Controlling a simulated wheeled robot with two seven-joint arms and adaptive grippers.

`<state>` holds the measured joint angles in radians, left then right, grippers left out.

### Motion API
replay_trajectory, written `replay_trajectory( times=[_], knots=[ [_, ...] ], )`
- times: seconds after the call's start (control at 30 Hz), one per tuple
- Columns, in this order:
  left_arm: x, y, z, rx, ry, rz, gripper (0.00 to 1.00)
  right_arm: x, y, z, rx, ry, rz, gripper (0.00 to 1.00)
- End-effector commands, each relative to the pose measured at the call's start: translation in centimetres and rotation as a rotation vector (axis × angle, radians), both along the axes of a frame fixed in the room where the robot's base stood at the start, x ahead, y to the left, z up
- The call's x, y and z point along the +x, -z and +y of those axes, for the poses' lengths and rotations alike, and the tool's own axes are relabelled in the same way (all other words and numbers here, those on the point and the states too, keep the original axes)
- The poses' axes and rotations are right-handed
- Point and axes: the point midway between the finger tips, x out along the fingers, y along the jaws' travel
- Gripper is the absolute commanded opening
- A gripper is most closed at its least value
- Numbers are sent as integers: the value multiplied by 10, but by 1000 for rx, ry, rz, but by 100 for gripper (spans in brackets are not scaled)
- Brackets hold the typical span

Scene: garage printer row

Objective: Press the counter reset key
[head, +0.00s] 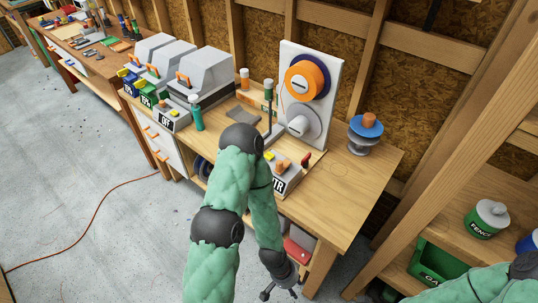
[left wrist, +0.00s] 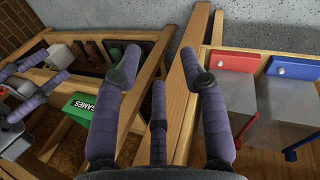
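The grey counter box (head: 287,181) stands on the workbench at the foot of the white spool panel. A yellow key (head: 268,156) and a red-tipped lever (head: 306,159) show on top. Which one is the reset key I cannot tell. My left gripper (head: 280,290) hangs low in front of the bench, well below the box. In the left wrist view its fingers (left wrist: 166,62) are spread and empty. Purple fingers of my right gripper (left wrist: 22,92) show at that view's left edge, spread apart.
The white panel (head: 330,75) carries an orange spool. A blue-topped spool (head: 365,132) stands on the bench's right. Grey machines and an "OFF" box (head: 171,119) stand left. Bare bench top (head: 345,200) lies right of the counter box. A wooden post rises at the right.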

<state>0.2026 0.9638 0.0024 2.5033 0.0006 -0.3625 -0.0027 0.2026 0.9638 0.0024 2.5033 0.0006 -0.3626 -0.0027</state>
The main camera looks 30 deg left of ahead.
Motion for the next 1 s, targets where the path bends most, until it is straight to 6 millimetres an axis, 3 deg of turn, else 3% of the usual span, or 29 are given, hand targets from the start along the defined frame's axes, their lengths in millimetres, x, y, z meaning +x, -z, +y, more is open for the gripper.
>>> replay_trajectory(
  times=[0.03, 0.1, 0.13, 1.0],
  knots=[
    [0, 0, 0, 0, 0, 0, 24, 0, 0, 0, 0, 0, 0, 40],
    [0, 0, 0, 0, 0, 0, 4, 0, 0, 0, 0, 0, 0, 40],
    [0, 0, 0, 0, 0, 0, 0, 0, 0, 0, 0, 0, 0, 40],
    [0, 0, 0, 0, 0, 0, 0, 0, 0, 0, 0, 0, 0, 40]
  ],
)
